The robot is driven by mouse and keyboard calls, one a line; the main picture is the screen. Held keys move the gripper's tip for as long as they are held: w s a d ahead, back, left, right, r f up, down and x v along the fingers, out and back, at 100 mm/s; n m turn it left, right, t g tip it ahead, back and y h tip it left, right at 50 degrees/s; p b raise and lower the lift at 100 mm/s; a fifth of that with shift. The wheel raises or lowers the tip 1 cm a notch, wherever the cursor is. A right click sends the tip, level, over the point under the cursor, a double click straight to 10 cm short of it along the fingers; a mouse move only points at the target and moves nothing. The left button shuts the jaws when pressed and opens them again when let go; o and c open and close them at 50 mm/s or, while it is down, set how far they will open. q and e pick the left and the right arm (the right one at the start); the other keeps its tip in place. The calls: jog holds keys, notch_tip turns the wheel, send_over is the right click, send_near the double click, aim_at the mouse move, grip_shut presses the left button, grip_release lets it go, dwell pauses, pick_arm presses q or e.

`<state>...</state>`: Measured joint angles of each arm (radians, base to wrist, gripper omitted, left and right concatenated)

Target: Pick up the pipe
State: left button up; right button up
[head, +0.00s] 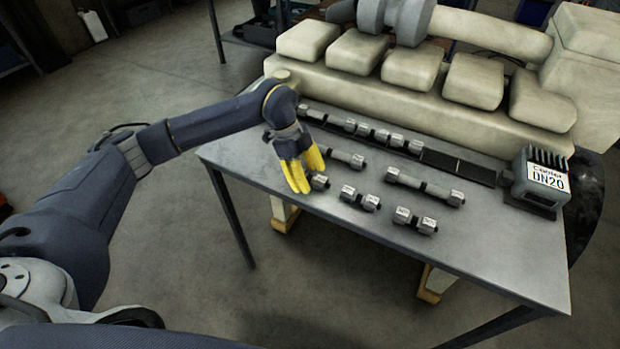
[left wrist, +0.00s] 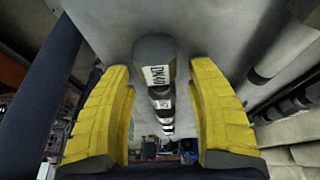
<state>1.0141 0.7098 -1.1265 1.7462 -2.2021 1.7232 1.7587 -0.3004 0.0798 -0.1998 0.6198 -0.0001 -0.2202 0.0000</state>
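My left gripper (head: 306,178) has yellow fingers and points down at the left front of the grey table (head: 500,262). A short grey pipe (head: 320,182) lies there, partly hidden by the fingers. In the left wrist view, a grey pipe end (left wrist: 154,54) with a white label starting "DN" shows between the spread fingers of the gripper (left wrist: 160,85), with gaps at both sides. Two more short pipes, one in the middle (head: 360,198) and one to the right (head: 415,220), lie in the front row. Longer pipes (head: 425,187) lie behind them. My right gripper is out of view.
A dark rail (head: 455,167) with several grey pieces runs along the back of the table. A box labelled "Cooler DN20" (head: 541,180) stands at the right end. A large beige engine block (head: 400,100) stands behind. The table's front right is clear.

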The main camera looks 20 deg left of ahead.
pick_arm(q)
grip_shut()
dwell(0.4)
